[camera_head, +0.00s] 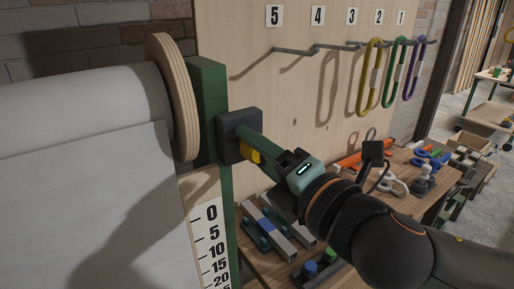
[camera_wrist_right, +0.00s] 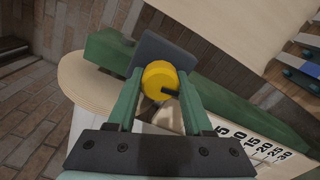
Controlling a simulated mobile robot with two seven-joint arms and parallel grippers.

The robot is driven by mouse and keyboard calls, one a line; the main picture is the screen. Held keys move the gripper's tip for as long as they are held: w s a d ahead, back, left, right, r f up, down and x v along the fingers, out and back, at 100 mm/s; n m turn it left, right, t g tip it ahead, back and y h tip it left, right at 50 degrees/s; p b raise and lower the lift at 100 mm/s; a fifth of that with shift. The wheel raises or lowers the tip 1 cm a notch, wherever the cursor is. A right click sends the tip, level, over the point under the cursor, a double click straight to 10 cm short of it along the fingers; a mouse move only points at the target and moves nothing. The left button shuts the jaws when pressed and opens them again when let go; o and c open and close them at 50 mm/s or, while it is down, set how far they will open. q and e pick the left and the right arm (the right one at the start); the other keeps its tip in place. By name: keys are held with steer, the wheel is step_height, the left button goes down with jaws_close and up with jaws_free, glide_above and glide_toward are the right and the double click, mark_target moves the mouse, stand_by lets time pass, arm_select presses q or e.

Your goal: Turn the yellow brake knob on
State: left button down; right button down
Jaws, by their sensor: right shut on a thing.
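The yellow brake knob (camera_wrist_right: 159,80) sits on a dark square plate (camera_head: 240,136) fixed to a green post (camera_head: 208,110). In the right wrist view the knob is round, with a dark slot or mark at its lower right. My right gripper (camera_wrist_right: 158,85) is shut on the knob, one green finger on each side of it. In the head view my right gripper (camera_head: 250,146) reaches the plate from the right, and only a bit of yellow shows below the fingers. My left gripper is not in view.
A large roll of pale sheet (camera_head: 80,120) with a wooden end disc (camera_head: 172,95) is left of the post. A number scale (camera_head: 210,245) hangs below. A wooden bench (camera_head: 430,200) with tools stands at right. Coloured loops (camera_head: 369,80) hang on a rail behind.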

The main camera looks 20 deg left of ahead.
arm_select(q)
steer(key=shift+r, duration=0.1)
arm_select(e)
steer(key=shift+m, duration=0.7)
steer(key=shift+c, duration=1.5)
jaws_free()
arm_select(q)
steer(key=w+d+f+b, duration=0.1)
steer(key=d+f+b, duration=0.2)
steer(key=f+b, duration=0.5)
steer(key=b, duration=0.2)
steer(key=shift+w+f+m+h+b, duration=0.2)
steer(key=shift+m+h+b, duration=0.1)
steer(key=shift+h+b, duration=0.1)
arm_select(e)
steer(key=v, duration=1.2)
steer(key=shift+s+d, duration=0.2)
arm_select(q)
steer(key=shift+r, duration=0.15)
